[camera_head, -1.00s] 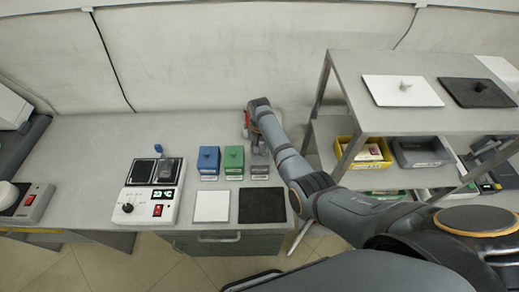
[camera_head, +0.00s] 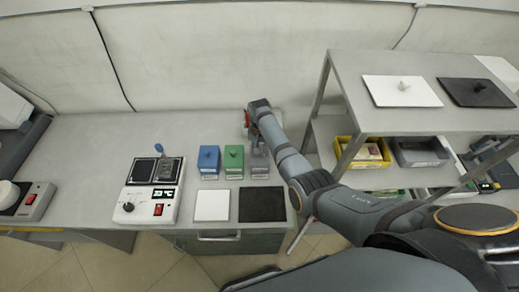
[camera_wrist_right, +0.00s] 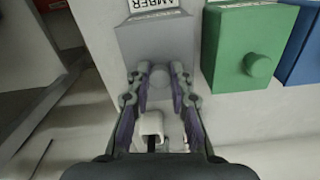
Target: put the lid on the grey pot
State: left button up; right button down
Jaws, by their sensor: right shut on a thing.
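The grey pot (camera_head: 260,168) stands on the bench at the right end of a row with a blue pot (camera_head: 209,160) and a green pot (camera_head: 234,160). My right gripper (camera_head: 258,146) is right above the grey pot and partly hides it. In the right wrist view, the fingers (camera_wrist_right: 157,77) are shut on the round knob of the grey lid (camera_wrist_right: 180,42). The lid is over the pot, beside the green pot (camera_wrist_right: 245,60). I cannot tell whether it sits fully down. My left gripper is not in view.
A white mat (camera_head: 212,205) and black mat (camera_head: 262,205) lie in front of the pots. A device with dark plates (camera_head: 150,190) stands to the left. A shelf (camera_head: 440,117) with a yellow bin (camera_head: 350,145) is on the right.

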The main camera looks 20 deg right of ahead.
jog(key=c, duration=0.6)
grip_release()
jog(key=shift+c, duration=0.2)
notch_tip(320, 180, up, 7)
jog(key=p, duration=0.7)
jog(key=shift+r+p, duration=0.1)
jog(key=shift+p, duration=0.3)
jog(key=shift+f, duration=0.2)
